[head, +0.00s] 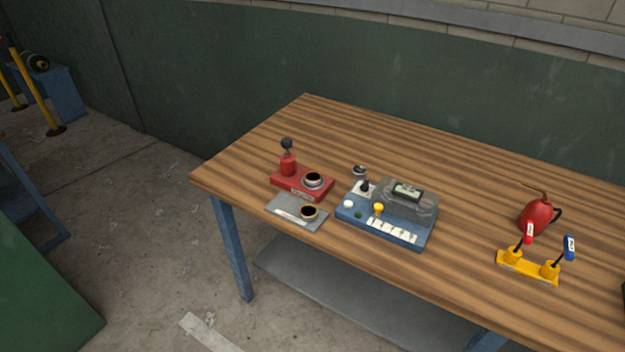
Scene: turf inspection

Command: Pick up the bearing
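I see several ring-like or round parts on the wooden table (330,125), and I cannot tell for sure which is the bearing. One dark-centred ring with a pale rim (313,187) sits on the red block (287,183). A second dark-centred ring with a tan rim (308,219) sits on the grey plate (284,214). A small metallic round part (360,170) lies on the wood behind the blue device. My gripper is not in view.
The blue device (410,237) with knobs and a grey top stands right of the rings. A red oil can (535,217) and a yellow stand (515,267) with red- and blue-tagged levers are at the right. The table's back left is clear.

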